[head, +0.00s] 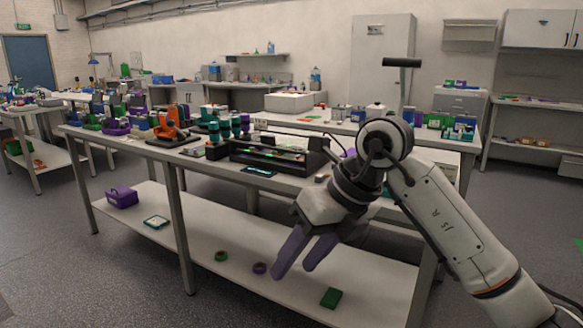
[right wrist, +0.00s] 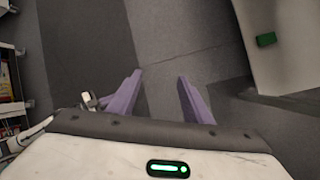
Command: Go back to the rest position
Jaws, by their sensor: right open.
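My right gripper (head: 303,262) hangs in front of the workbench, its two purple fingers pointing down and apart with nothing between them. In the right wrist view the same open fingers (right wrist: 160,95) show over bare grey floor. The black battery cycler unit (head: 268,152), with small lit parts, stands on the workbench behind and left of my right arm. My right forearm comes in from the lower right and hides part of the bench's right side. My left gripper does not show.
The long workbench (head: 215,172) carries an orange device (head: 170,128), bottles and bins. Its lower shelf (head: 190,240) holds a purple box (head: 122,197), tape rolls and a green box (head: 331,298), also in the right wrist view (right wrist: 266,40). The floor (head: 60,270) at left is clear.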

